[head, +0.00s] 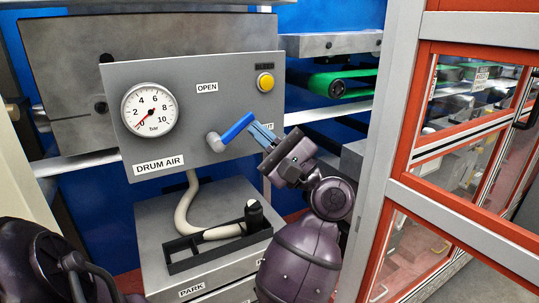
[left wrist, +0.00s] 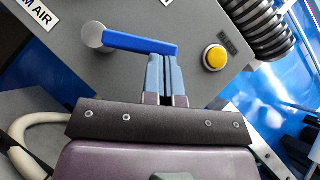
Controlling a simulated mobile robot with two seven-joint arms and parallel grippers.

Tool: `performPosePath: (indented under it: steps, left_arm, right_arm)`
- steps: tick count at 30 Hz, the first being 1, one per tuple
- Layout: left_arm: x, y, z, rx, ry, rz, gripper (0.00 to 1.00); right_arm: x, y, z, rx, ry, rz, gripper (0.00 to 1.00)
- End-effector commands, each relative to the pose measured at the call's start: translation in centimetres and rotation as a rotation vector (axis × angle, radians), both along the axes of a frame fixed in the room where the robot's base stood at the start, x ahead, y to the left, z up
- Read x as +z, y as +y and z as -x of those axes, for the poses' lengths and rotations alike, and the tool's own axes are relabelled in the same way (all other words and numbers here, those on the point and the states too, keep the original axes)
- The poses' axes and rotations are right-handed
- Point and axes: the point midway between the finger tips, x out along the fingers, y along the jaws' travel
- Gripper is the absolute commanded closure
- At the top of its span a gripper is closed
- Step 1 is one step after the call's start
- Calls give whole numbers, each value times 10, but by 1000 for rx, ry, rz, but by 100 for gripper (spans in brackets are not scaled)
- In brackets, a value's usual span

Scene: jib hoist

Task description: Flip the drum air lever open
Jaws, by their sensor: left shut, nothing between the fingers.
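The drum air lever (head: 237,128) is a blue handle on a grey round pivot (head: 215,142), on a grey panel (head: 190,110). It points up and to the right, between the OPEN label (head: 207,87) and a partly hidden label at right. My left gripper (head: 262,134) is shut and empty, its fingertips at the lever's free end. In the left wrist view, the shut fingers (left wrist: 162,62) meet the lever (left wrist: 140,44) near its tip, on the side facing the wrist. I cannot tell whether they touch. My right gripper is not in view.
The gauge (head: 150,109) has its red needle near zero. A yellow button (head: 265,82) sits upper right of the lever. Below the panel, a black tray (head: 182,262) holds a hose handle (head: 254,215). A red-framed glazed enclosure (head: 420,130) stands at right.

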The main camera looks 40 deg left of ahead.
Motion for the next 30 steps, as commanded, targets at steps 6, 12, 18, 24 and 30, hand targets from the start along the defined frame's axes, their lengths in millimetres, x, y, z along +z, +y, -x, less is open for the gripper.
performPosePath:
  steps: [6, 12, 18, 24, 30]
  left_arm:
    - [10, 1, 2, 0, -197, 59, 100]
    - [23, 3, 9, 1, -380, 111, 100]
    - [34, 5, 17, 1, -557, 161, 100]
    - [42, 8, 25, 1, -707, 206, 100]
    - [47, 10, 32, 1, -812, 235, 100]
  right_arm:
    - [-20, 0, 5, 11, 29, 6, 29]
    - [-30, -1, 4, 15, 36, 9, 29]
    - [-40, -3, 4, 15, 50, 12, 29]
    - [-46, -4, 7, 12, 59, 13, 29]
    - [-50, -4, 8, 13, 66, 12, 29]
